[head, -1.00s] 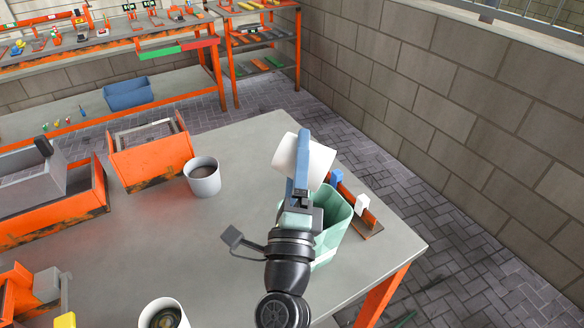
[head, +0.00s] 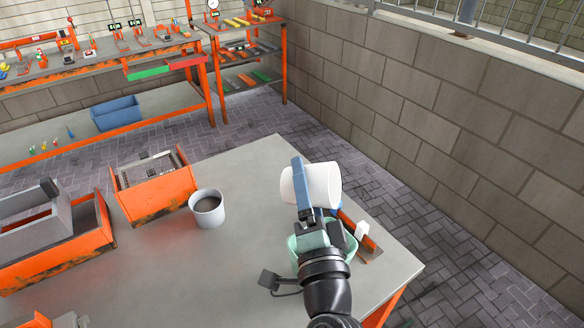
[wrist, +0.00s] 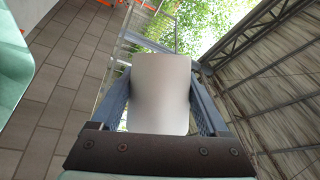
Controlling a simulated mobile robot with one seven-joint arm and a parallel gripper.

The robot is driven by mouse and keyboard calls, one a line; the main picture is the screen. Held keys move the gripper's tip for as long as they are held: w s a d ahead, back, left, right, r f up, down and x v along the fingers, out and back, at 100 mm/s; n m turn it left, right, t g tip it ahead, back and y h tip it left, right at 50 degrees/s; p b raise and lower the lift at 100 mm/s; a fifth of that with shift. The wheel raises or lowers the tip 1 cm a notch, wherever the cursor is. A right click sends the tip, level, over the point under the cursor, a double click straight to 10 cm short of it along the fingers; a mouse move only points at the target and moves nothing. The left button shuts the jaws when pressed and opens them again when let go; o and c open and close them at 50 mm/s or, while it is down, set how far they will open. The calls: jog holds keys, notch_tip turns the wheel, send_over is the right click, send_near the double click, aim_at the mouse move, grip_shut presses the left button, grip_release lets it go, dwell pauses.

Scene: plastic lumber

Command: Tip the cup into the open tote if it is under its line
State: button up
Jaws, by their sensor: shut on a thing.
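My gripper (head: 308,186) is shut on a white cup (head: 322,183), one blue finger showing against its side in the head view. In the wrist view the cup (wrist: 161,95) sits between both fingers, and a pale green edge shows at the far left. Its inside is not visible.
Orange bins (head: 158,197) and a grey box (head: 38,215) stand at the left. An orange strip with a small white block (head: 362,231) lies right of the tote, near the table edge. A block wall rises beyond.

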jog(key=shift+s+d+r+n+p, duration=0.15)
jog(key=shift+n+p, duration=0.25)
jog(key=shift+n, duration=0.3)
jog(key=r+n+g+p, duration=0.1)
jog(key=n+p, duration=0.1)
jog(key=p, duration=0.2)
jog(key=shift+r+n+g, duration=0.1)
jog(key=shift+n+g, duration=0.2)
jog(key=shift+g, duration=0.1)
jog(key=n+p, duration=0.1)
jog(key=p, duration=0.2)
jog(key=a+r+n+g+p, duration=0.1)
jog(key=n+p, duration=0.1)
jog(key=p, duration=0.2)
jog(key=n+g+h+p, duration=0.1)
jog(key=p, duration=0.2)
jog(key=shift+w+a+r+n, duration=0.25)
jog(key=shift+r+n, duration=0.05)
jog(key=n+p, duration=0.1)
jog(key=p, duration=0.1)
jog(key=n+g+h+p, duration=0.1)
jog(key=p, duration=0.2)
jog(key=shift+w+a+r, duration=0.1)
jog(key=shift+a+r, duration=0.1)
jog(key=shift+a, duration=0.2)
jog(key=shift+a+f+n+g+h+p, duration=0.2)
jog(key=shift+n+g+h+p, duration=0.4)
jog(key=shift+p, duration=0.6)
